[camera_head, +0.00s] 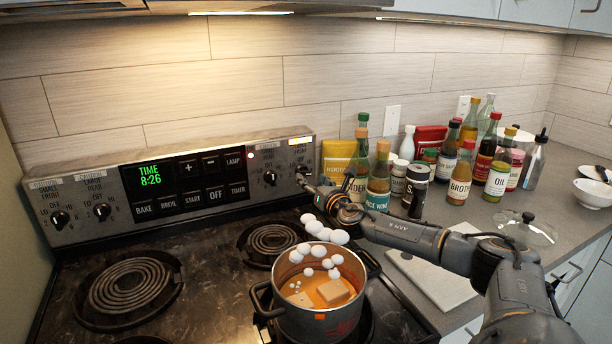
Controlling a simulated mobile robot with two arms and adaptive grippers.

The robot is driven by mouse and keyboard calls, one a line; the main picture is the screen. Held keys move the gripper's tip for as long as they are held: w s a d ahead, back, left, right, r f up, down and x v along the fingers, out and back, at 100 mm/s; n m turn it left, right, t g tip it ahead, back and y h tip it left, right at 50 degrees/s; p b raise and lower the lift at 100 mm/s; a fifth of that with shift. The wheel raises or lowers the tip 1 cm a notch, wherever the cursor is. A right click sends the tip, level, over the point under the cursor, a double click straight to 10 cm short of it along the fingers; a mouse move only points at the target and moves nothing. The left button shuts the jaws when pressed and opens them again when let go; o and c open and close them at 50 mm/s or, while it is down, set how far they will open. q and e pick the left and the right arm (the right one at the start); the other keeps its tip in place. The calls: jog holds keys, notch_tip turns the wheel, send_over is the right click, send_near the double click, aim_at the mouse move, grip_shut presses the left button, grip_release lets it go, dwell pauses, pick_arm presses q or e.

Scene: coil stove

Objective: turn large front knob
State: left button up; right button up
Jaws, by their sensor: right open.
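The stove's back panel (222,208) carries several black knobs. The knob at its right end (301,169), under a brightly lit label, is the one by my gripper; it is partly covered, and I cannot read the label clearly. My right arm comes in from the lower right, and my right gripper (306,181) is open with its fingertips at this knob. I cannot tell whether the fingers touch the knob or sit around it. My left gripper is not in view.
A pot (318,322) with orange contents stands on the front right burner, below my gripper, with white rounded blobs above it. Another knob (270,178) is just left. Bottles (378,183) crowd the counter to the right. The left front coil (130,287) is bare.

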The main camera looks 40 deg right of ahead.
aim_at(305, 174)
jog(key=shift+x, duration=2.25)
jog(key=shift+c, duration=0.3)
jog(key=c, duration=1.1)
